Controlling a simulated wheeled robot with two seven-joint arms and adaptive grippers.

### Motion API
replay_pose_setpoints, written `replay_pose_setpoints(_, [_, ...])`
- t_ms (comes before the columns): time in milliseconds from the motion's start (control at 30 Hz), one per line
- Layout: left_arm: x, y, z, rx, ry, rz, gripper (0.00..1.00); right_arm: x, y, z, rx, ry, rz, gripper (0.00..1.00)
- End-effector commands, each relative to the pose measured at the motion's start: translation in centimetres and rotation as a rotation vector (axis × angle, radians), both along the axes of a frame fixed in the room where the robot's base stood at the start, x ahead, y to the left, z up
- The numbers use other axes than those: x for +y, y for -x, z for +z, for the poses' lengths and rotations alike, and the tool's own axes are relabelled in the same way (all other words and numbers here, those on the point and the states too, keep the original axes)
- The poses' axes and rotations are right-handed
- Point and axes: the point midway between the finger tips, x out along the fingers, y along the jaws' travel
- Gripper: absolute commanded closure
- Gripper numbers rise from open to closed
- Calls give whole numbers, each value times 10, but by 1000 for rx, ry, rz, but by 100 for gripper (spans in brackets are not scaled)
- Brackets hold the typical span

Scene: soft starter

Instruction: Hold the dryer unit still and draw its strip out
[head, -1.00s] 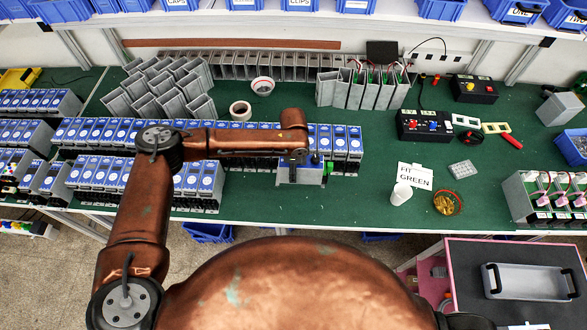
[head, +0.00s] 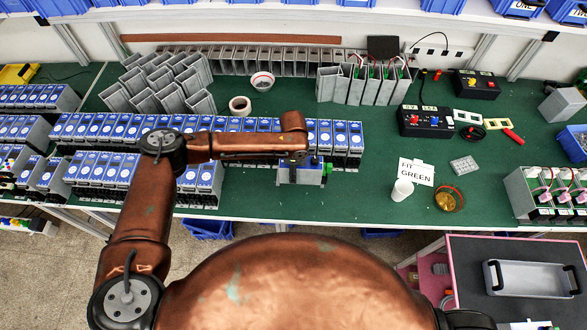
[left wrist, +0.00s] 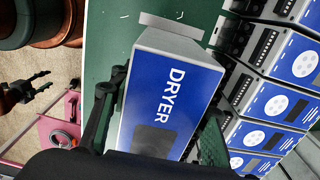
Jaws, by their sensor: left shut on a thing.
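The dryer unit (head: 300,176) is a grey box with a blue face, standing near the front edge of the green bench. In the left wrist view its blue face reads DRYER (left wrist: 172,95). A green strip (head: 328,169) shows at its right side in the head view. My left gripper (head: 301,160) is shut on the dryer unit from above, with one finger on each side; it also shows in the left wrist view (left wrist: 165,105). My right gripper (left wrist: 42,83) is seen only in the left wrist view, away from the unit, its fingers apart and empty.
Rows of blue-faced units (head: 100,170) stand left of and behind the dryer unit. To the right are a white cup (head: 402,190), a FIT GREEN card (head: 416,172) and a gold dish (head: 449,199). The bench between the unit and the cup is clear.

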Motion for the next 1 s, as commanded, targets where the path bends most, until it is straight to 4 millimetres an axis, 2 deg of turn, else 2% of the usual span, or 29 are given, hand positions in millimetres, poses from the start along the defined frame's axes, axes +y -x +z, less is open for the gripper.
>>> replay_pose_setpoints(1000, [0, 0, -38, -1, 1, 1, 99, 2, 0, -16, 0, -2, -1, 62])
